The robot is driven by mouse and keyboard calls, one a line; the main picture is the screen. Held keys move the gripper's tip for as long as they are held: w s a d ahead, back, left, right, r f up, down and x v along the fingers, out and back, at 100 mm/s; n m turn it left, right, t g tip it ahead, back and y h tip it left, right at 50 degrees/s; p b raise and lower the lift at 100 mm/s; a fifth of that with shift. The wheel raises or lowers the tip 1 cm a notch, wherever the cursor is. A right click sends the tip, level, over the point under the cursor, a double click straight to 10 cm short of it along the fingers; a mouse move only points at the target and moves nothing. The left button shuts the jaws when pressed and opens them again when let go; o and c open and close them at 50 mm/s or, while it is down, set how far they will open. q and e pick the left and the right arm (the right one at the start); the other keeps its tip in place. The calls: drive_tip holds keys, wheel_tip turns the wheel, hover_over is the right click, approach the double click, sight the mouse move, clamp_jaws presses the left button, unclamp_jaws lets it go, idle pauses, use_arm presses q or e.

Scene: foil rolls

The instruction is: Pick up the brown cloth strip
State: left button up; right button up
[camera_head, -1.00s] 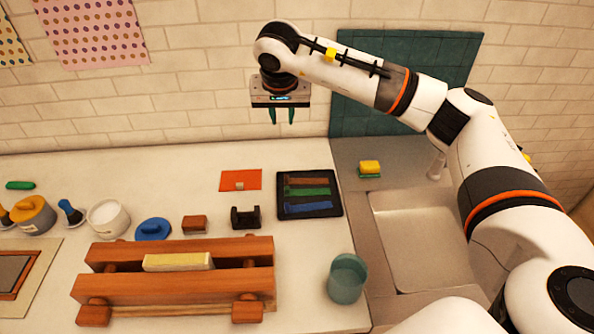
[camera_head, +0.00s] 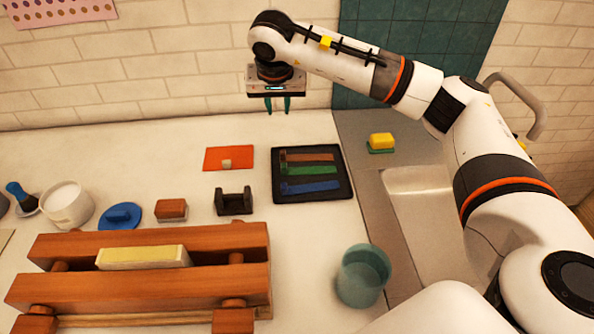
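The brown cloth strip (camera_head: 311,157) lies at the back of a black tray (camera_head: 347,189), behind a green strip (camera_head: 311,170) and a blue strip (camera_head: 312,186). My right gripper (camera_head: 278,105) hangs in the air, pointing down, in front of the brick wall and beyond the tray. Its two green fingers are apart with nothing visible between them. It is clear of the strip. My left gripper is not in view.
A wooden press-like frame (camera_head: 140,288) with a pale yellow block stands front left. A teal cup (camera_head: 363,275) stands near the sink (camera_head: 415,205). An orange card (camera_head: 229,157) and black holder (camera_head: 234,201) lie left of the tray. A yellow sponge (camera_head: 381,141) sits behind the sink.

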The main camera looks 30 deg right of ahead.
drive_tip(key=b, duration=0.6)
approach(283, 154)
drive_tip(key=x, duration=0.1)
drive_tip(key=p+x, duration=0.1)
drive_tip(key=x, duration=0.1)
drive_tip(key=shift+a+f+p, duration=0.2)
drive_tip(key=shift+f+p, duration=0.2)
drive_tip(key=shift+f, duration=0.1)
drive_tip(key=x, duration=0.1)
drive_tip(key=p+x, duration=0.1)
drive_tip(key=x, duration=0.2)
drive_tip(key=shift+w+d, duration=0.15)
drive_tip(key=shift+d, duration=0.15)
drive_tip(key=shift+w+f, duration=0.15)
drive_tip(key=shift+f, duration=0.25)
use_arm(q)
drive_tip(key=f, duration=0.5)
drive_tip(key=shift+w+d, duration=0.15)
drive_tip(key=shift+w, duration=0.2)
use_arm(e)
drive_tip(key=shift+c, duration=0.2)
clamp_jaws()
